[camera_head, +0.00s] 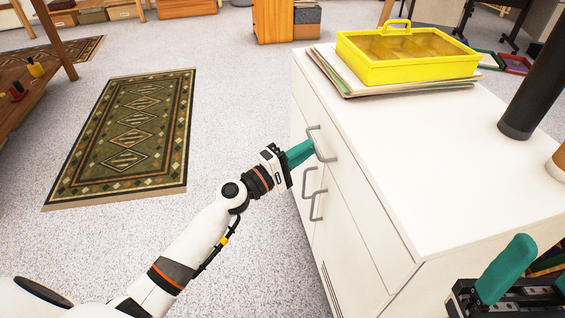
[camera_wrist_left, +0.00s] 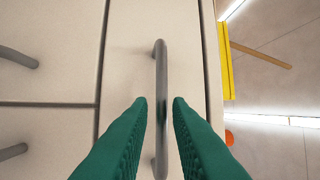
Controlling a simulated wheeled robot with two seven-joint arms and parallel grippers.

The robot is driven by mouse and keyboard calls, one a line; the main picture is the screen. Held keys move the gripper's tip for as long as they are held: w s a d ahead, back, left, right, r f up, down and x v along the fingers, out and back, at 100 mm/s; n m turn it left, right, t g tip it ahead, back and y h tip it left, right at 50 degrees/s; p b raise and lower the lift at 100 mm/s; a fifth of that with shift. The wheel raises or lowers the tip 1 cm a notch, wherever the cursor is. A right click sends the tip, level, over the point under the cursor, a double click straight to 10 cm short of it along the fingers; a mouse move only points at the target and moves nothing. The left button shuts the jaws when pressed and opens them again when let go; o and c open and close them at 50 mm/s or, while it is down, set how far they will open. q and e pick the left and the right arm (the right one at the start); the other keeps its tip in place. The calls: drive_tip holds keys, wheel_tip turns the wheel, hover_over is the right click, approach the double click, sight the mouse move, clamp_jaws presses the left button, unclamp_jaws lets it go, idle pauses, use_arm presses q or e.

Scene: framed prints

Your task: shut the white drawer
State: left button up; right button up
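The white drawer (camera_head: 352,170) is the top one in a white cabinet and has a grey bar handle (camera_head: 320,146). No clear gap shows along its top edge, and I cannot tell whether it stands slightly out. My left gripper (camera_head: 307,150) is at this handle. In the left wrist view its teal fingers (camera_wrist_left: 160,105) lie on either side of the handle (camera_wrist_left: 160,75), apart, with the bar between them. My right gripper (camera_head: 532,278) is at the lower right, partly cut off by the picture edge, its fingers apart and empty.
A yellow box (camera_head: 408,68) rests on papers on the cabinet top (camera_head: 430,160). A dark cylinder (camera_head: 535,95) stands at the right. Other grey handles (camera_head: 316,205) are on the lower fronts. A patterned rug (camera_head: 130,130) lies on open floor to the left.

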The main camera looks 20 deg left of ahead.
use_arm(q)
drive_tip(key=v, duration=0.8)
drive_tip(key=shift+a, duration=0.2)
drive_tip(key=shift+s, duration=0.15)
